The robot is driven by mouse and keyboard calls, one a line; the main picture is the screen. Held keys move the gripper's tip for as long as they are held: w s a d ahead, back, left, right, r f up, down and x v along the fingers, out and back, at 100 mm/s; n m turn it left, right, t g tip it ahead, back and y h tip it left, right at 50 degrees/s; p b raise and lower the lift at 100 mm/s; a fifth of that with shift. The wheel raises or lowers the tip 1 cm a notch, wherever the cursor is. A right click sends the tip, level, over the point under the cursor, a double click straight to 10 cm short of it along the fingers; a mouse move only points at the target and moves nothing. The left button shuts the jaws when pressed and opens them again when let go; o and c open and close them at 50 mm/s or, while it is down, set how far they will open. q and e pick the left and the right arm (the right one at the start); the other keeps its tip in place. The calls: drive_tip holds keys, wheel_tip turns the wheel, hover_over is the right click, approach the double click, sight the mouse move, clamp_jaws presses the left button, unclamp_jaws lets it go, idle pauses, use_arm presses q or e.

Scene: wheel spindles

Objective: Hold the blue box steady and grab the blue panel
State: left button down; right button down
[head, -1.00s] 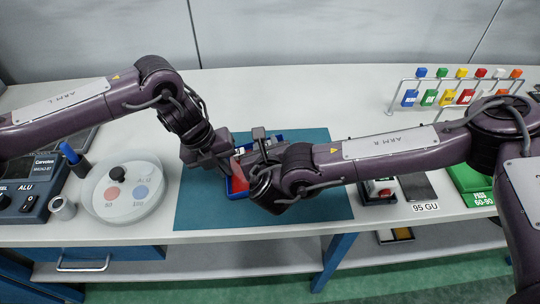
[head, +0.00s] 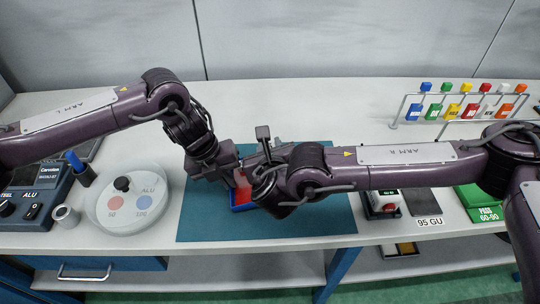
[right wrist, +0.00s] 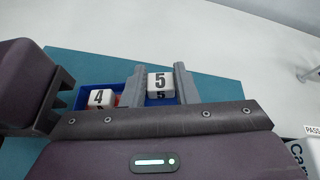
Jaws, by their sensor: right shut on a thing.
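The blue box (head: 241,208), with red inside, sits on the teal mat and is partly hidden by both grippers in the head view. Its blue edge shows at left in the right wrist view (right wrist: 86,90), beside a white block marked 4 (right wrist: 100,98). My right gripper (right wrist: 160,80) is shut on a blue piece, which I take as the blue panel (right wrist: 158,101), with a white block marked 5 (right wrist: 160,81) between its fingers. My left gripper (head: 240,178) is at the box's left side; its fingertips are hidden, so its grip is unclear.
The teal mat (head: 320,215) lies under the box. A rack of coloured tags (head: 465,108) stands back right. The back middle of the bench is clear.

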drive_tip(key=shift+r, duration=3.35)
use_arm(q)
drive_tip(key=c, duration=2.1)
unclamp_jaws()
drive_tip(key=o, duration=0.5)
drive_tip(key=shift+d, duration=0.1)
use_arm(e)
drive_tip(key=shift+d, duration=0.1)
use_arm(q)
drive_tip(key=v, duration=1.1)
drive_tip(key=shift+r, duration=0.4)
